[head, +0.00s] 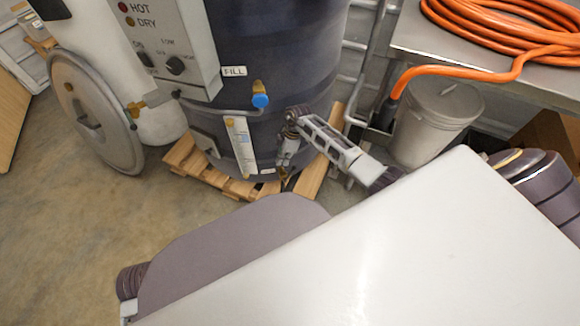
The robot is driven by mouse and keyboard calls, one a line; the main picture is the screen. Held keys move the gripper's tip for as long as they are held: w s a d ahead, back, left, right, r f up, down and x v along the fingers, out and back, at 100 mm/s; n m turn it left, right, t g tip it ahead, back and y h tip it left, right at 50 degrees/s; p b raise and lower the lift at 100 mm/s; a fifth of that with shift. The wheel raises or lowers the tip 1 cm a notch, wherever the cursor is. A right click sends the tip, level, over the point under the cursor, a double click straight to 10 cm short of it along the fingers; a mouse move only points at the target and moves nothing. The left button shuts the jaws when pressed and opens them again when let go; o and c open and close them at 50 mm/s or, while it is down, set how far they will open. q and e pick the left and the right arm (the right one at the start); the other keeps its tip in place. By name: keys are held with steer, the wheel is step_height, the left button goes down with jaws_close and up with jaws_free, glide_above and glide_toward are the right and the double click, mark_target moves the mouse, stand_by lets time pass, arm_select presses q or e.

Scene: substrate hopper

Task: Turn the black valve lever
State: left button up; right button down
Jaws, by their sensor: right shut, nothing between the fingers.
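The dark hopper drum (275,50) stands at the top middle. My right arm reaches in from the right, and my right gripper (284,163) points down at the drum's lower front. Its fingers are shut with nothing between them. A small brass-coloured fitting (284,173) shows at the fingertips, low on the drum. The black valve lever cannot be made out clearly there; the gripper covers much of that spot, and I cannot tell whether they touch. My left gripper is out of the picture.
The drum stands on a wooden pallet (240,188). A blue-handled tap (260,100) sits under the FILL label. A control box (170,50) and round metal lid (97,110) are left. A grey bin (437,120) and a bench with orange hose (500,25) are right. Floor at left is clear.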

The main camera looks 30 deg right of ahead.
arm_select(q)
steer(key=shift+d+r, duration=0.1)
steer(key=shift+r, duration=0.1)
arm_select(e)
steer(key=d, duration=0.2)
steer(key=w+d+r+h, duration=0.1)
steer(key=shift+f, duration=0.1)
